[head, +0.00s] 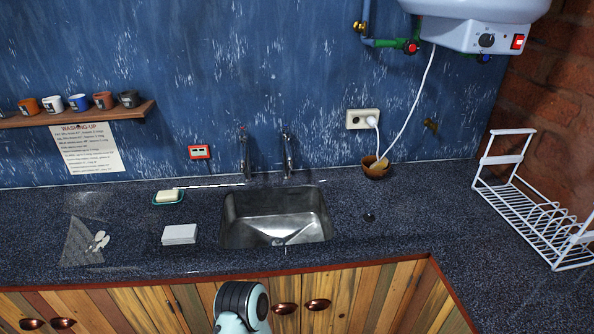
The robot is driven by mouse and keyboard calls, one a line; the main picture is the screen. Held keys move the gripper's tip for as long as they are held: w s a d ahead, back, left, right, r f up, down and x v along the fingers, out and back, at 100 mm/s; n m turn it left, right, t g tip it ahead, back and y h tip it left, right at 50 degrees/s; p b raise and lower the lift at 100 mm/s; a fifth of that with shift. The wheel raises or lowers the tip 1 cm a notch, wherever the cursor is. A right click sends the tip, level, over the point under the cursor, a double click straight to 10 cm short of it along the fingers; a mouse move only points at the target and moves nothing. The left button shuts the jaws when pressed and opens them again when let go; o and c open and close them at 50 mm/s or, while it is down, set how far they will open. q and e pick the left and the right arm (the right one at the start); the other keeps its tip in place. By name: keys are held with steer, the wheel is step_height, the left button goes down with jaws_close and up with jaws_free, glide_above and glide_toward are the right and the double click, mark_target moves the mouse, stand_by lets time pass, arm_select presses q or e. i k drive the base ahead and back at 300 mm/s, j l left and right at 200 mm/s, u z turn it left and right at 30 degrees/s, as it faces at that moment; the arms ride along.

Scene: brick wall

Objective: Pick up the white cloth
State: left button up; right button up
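A white, flat rectangular item that looks like the folded white cloth (180,234) lies on the dark speckled counter (340,254), just left of the sink (274,215). Nothing covers it and nothing touches it. Neither of my grippers shows in the head view. Only a rounded part of my own arm, dark and pale blue, shows at the bottom edge in front of the cabinets.
A soap dish with soap (168,197) sits behind the cloth. A grey triangular patch with small white pieces (100,240) lies to the left. A white dish rack (535,215) and small brown bowl (375,170) stand to the right. The counter's front edge has red-brown trim.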

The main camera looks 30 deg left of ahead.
mark_target(178, 235)
steer(key=u, duration=2.15)
